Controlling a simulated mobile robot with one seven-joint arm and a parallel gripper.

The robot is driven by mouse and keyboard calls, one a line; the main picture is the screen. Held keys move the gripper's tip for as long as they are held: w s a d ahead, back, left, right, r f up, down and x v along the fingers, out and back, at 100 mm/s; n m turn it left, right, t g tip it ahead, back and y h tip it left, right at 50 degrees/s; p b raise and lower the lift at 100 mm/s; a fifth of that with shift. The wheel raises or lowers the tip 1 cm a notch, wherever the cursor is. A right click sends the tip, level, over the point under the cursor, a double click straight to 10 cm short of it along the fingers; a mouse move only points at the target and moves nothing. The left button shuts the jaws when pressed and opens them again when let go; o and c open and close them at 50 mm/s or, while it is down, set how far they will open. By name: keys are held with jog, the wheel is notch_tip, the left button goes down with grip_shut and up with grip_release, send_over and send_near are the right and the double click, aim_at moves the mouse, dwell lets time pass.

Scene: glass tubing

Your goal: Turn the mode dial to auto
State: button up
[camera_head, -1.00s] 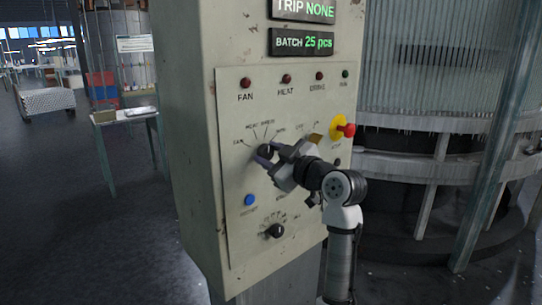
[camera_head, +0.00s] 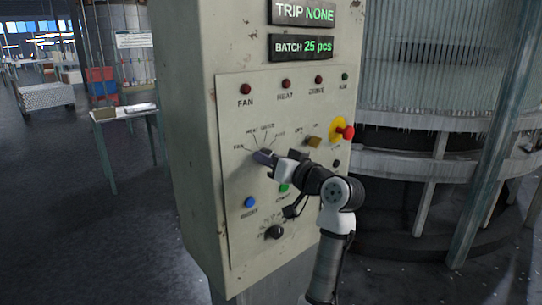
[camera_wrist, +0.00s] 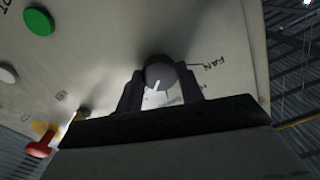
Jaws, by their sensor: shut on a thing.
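The mode dial is a round dark knob with a white pointer line, seen in the wrist view (camera_wrist: 160,71). My gripper (camera_wrist: 161,88) is shut on it, with one dark finger on each side. In the wrist view the pointer line slants down and slightly left, away from the FAN mark on the right; the mark it points at is not clear.
The control panel (camera_head: 232,110) also carries a lower black knob (camera_head: 274,232), a blue button (camera_head: 250,202), a green button (camera_head: 284,187), a brass-coloured switch (camera_head: 313,141) and a red stop button on yellow (camera_head: 347,132). Indicator lamps line the top.

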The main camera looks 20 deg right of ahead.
jog(key=shift+m, duration=0.6)
jog(key=o, duration=1)
jog(key=b+v, duration=0.4)
jog(key=v, duration=0.9)
jog(key=shift+s+d, duration=0.1)
jog(key=shift+s, duration=0.3)
